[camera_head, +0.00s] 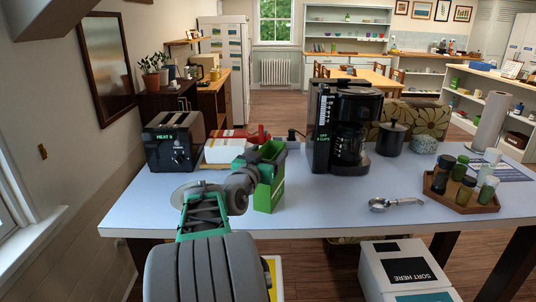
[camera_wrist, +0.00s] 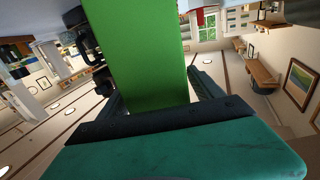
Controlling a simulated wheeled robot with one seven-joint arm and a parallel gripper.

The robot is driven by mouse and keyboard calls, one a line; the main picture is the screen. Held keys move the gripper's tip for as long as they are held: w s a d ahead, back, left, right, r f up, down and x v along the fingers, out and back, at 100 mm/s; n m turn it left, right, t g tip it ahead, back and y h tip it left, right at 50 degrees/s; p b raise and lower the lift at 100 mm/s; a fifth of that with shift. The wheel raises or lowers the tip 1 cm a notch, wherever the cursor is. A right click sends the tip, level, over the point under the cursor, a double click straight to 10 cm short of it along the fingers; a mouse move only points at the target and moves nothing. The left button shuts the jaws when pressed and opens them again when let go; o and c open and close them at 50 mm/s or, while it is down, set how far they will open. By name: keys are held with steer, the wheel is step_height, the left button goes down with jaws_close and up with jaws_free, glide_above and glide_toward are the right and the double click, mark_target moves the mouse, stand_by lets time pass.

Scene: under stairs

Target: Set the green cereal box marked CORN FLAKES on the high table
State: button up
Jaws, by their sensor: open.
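The green cereal box (camera_head: 268,192) stands upright on the light blue tabletop (camera_head: 320,205), left of the coffee maker. Its marking cannot be read from here. My gripper (camera_head: 247,172) is at the box's near left side and hides part of it. In the wrist view the plain green face of the box (camera_wrist: 140,45) fills the middle, and my gripper (camera_wrist: 158,88) is open with a finger on either side of it. I cannot tell whether the fingers touch the box.
A toaster (camera_head: 174,140) and a red and white item (camera_head: 228,148) are behind left. A black coffee maker (camera_head: 342,125) stands to the right. A metal scoop (camera_head: 393,203) and a tray of jars (camera_head: 460,192) lie farther right. A white bin (camera_head: 405,272) is below the front edge.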

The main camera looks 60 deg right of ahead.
steer(key=a+b, duration=0.2)
steer(key=a, duration=1)
steer(key=w+a+f+n+t+y, duration=0.2)
steer(key=w+a+f+n+y, duration=0.3)
steer(key=a+f, duration=0.35)
steer(key=w+a+f+n+t+y, duration=0.25)
steer(key=w+a+f+y, duration=0.35)
steer(key=a, duration=0.4)
steer(key=s+a+f+n+g+y, duration=0.1)
steer(key=s+a+f+n+y, duration=0.1)
steer(key=a, duration=0.6)
steer(key=s+a+f+n+g+y, duration=0.1)
steer(key=a+f+n, duration=0.3)
steer(key=a, duration=0.5)
steer(key=s+a+f+n+g+y, duration=0.1)
steer(key=s+a+f+n+y, duration=0.3)
steer(key=a, duration=0.4)
steer(key=shift+a+g, duration=0.35)
steer(key=shift+f, duration=0.1)
